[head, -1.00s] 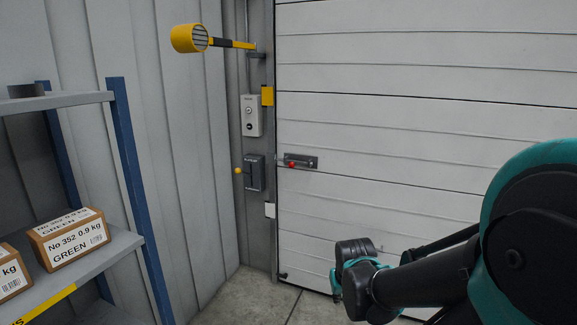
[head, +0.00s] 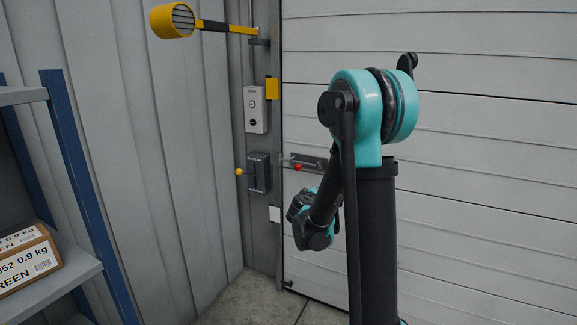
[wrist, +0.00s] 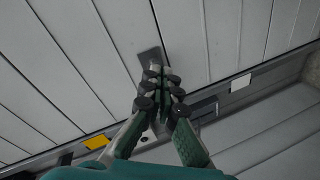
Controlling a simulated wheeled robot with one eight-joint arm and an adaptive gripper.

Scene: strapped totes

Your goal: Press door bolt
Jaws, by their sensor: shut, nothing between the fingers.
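The door bolt (head: 310,163) is a dark grey plate with a red knob (head: 297,167), mounted on the white door near its left edge. In the head view my arm covers the plate's right end. My gripper (wrist: 156,72) shows in the wrist view with its fingers together and empty. Its fingertips lie over the bolt's grey plate (wrist: 149,57) in that picture. The fingers hide the red knob there, and I cannot tell whether they touch it. In the head view the fingers are not clearly visible.
A control box (head: 255,109) and a dark switch box (head: 258,172) with a yellow knob are on the frame left of the door. A yellow lamp (head: 172,20) sticks out above. A blue-post shelf (head: 88,190) with boxes stands at the left.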

